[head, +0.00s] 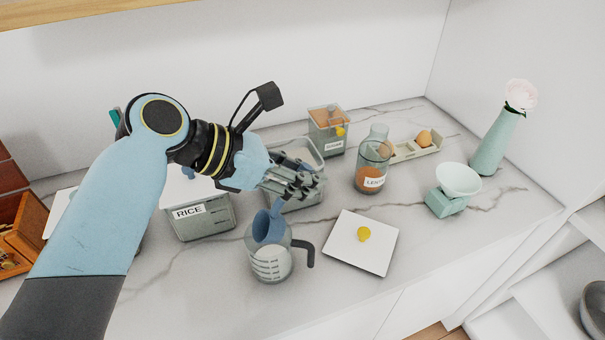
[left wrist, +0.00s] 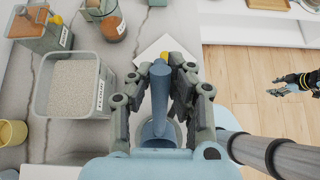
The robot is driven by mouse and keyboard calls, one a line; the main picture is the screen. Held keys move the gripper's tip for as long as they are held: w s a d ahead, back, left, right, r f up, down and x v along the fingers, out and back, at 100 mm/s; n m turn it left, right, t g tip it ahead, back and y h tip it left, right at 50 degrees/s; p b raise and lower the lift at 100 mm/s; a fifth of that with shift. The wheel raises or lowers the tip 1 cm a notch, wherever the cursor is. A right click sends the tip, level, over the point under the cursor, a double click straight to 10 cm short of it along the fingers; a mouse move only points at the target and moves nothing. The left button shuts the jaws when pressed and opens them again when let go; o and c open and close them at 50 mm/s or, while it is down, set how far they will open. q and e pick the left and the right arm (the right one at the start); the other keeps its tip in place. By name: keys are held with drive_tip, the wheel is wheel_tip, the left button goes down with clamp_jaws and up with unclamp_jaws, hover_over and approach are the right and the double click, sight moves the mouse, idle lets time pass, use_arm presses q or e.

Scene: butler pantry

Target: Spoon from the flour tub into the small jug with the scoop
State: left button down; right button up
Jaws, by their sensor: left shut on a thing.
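My left gripper (head: 306,186) is shut on the blue scoop (head: 268,226). The scoop is tilted steeply, its bowl down at the mouth of the small glass jug (head: 270,264); what it holds is hidden. The jug has white markings and a dark handle; pale content shows low in it. In the left wrist view the scoop (left wrist: 161,105) runs between the fingers, above the partly hidden jug. The flour tub (head: 318,155) stands behind my left gripper; in the left wrist view it (left wrist: 40,98) is open and holds pale flour. My right gripper (left wrist: 275,87) appears open, away over the floor.
A rice tub (head: 200,222) stands left of the jug. A white board (head: 345,255) with a yellow item lies right of it. A lentil jar (head: 371,180), a small scale (head: 447,203) and a vase (head: 493,145) stand farther right. The front right counter is clear.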

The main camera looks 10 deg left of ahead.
use_arm(q)
drive_tip(key=shift+r, duration=0.1)
drive_tip(key=shift+r, duration=0.35)
wheel_tip(320, 180, up, 4)
drive_tip(key=shift+r+p, duration=0.2)
drive_tip(key=shift+p, duration=0.1)
drive_tip(key=shift+r, duration=0.35)
